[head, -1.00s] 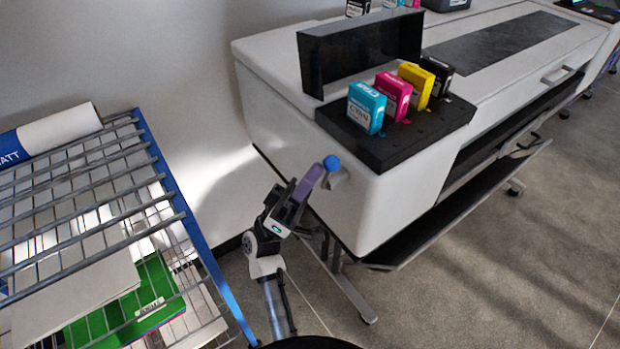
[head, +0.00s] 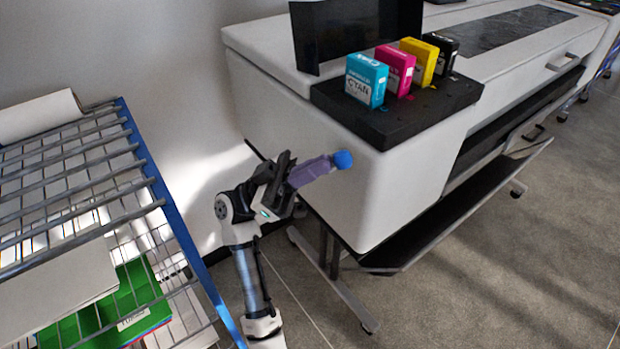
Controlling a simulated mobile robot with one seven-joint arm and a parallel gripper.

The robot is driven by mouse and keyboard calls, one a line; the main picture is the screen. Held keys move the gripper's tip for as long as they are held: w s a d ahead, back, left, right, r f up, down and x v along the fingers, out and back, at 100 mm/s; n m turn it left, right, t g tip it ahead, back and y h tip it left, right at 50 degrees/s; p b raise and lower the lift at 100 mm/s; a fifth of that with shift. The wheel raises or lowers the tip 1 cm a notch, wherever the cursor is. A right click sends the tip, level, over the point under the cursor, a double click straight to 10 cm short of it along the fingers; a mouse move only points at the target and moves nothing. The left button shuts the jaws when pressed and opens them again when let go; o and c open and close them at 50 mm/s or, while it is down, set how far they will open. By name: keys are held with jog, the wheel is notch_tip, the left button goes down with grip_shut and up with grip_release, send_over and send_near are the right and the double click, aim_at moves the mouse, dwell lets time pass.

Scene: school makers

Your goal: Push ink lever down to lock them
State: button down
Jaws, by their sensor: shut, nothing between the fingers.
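The ink lever shows as a blue rounded knob (head: 344,159) on the near white end of the large printer (head: 300,122). My gripper (head: 326,166) reaches up from the lower left, its purple fingers closed together and empty. The fingertips are right at the left side of the knob. They look touching or nearly so, but I cannot tell which. The lever's grey base is not clearly visible in this view, so its exact angle is hard to judge.
Cyan (head: 366,80), magenta (head: 395,70), yellow (head: 418,61) and black (head: 441,54) cartridges stand in the black ink tray (head: 385,128) above the lever. The tray's black cover (head: 350,32) stands raised. A blue-framed wire rack (head: 160,195) with paper is close on the left.

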jog(key=shift+s+f+m+g+y, duration=0.1)
jog(key=shift+m+g+y, duration=0.4)
jog(key=shift+m+y, duration=0.15)
jog(key=b+v, duration=0.2)
jog(key=v, duration=0.5)
jog(key=shift+f+b, duration=0.2)
jog(key=shift+b, duration=0.15)
jog(key=shift+a, duration=0.15)
